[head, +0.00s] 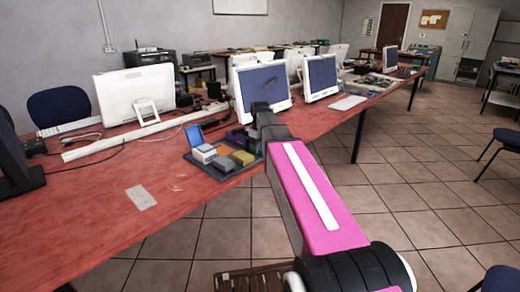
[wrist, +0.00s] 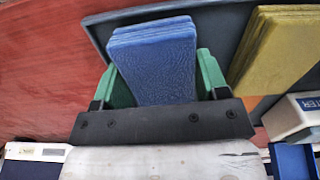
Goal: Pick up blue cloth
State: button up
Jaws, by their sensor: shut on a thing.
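The blue cloth (wrist: 155,60) is a folded, layered block in the wrist view. It sits between the green fingers of my gripper (wrist: 165,80), one finger against each side. My gripper is shut on it. Behind the cloth are a dark tray (wrist: 98,32) and red tabletop; I cannot tell whether the cloth touches the tray. In the head view my pink arm reaches to the table edge, and I cannot make out the gripper or the held cloth there.
A yellow folded block (wrist: 275,45) lies just right of the cloth. A white lettered box (wrist: 295,115) is at lower right. In the head view the tray (head: 222,178) holds several small items at the red table's (head: 90,225) edge, with monitors (head: 262,85) behind.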

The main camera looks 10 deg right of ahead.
jog(key=shift+r, duration=0.7)
notch_tip(320, 180, up, 3)
jog(key=shift+f, duration=0.2)
jog(key=s+a+r, duration=0.6)
jog(key=s+a, duration=0.1)
jog(key=a, duration=0.2)
jog(key=shift+r, duration=0.4)
jog(key=shift+s+a, duration=0.1)
jog(key=shift+o, duration=1.3)
jog(key=shift+c, duration=1)
notch_tip(320, 180, up, 2)
send_over(205, 147)
jog(key=shift+r, duration=0.15)
jog(key=shift+f, duration=3)
